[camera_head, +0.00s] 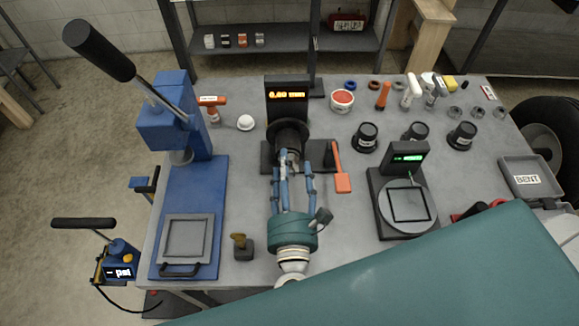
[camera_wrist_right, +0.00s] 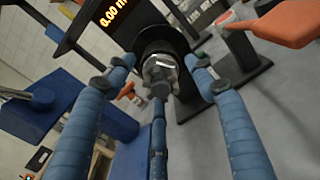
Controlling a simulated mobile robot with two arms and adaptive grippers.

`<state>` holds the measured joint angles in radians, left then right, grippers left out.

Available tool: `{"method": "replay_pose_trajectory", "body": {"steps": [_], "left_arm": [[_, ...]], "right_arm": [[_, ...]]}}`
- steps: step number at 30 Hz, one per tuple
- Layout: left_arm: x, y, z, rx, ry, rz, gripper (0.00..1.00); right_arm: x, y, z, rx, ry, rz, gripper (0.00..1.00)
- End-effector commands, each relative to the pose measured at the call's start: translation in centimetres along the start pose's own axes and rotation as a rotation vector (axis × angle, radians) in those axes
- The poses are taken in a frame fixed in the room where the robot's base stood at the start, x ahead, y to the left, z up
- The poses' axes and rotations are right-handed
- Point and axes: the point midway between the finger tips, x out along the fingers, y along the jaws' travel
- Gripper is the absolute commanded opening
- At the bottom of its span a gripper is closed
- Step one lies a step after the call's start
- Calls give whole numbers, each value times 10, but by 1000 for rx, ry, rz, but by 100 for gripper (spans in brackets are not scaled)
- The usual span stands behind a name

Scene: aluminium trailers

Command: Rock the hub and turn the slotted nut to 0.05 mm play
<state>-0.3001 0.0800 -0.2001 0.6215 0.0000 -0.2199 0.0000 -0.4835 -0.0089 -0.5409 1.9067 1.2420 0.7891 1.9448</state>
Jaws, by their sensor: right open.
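The black hub (camera_head: 289,135) sits on a dark stand below an orange readout (camera_head: 287,95) at the back middle of the bench. In the right wrist view the hub (camera_wrist_right: 158,42) faces me, with the grey metal slotted nut (camera_wrist_right: 160,70) at its centre. The readout (camera_wrist_right: 110,10) shows 0.00 there. My right gripper (camera_head: 293,165) has three blue fingers on a teal body. They are open, pointing at the hub, with fingertips spread around the nut in the wrist view (camera_wrist_right: 160,85). Whether any fingertip touches cannot be told. My left gripper is not in view.
A blue press (camera_head: 175,125) stands left. A green-lit scale (camera_head: 404,200), black cups (camera_head: 367,137), a grey bin (camera_head: 527,176) and several small parts fill the right side. A small brass-topped block (camera_head: 243,248) stands left of my gripper.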

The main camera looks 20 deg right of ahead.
Motion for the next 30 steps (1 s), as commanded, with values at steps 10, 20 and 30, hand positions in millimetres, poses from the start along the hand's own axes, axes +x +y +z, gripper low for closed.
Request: {"method": "replay_pose_trajectory", "body": {"steps": [10,20,30], "left_arm": [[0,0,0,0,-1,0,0],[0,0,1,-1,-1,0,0],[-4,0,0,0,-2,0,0]], "right_arm": [[0,0,0,0,-1,0,17],[0,0,2,-24,-3,0,10],[0,1,3,-217,-6,-1,10]]}}
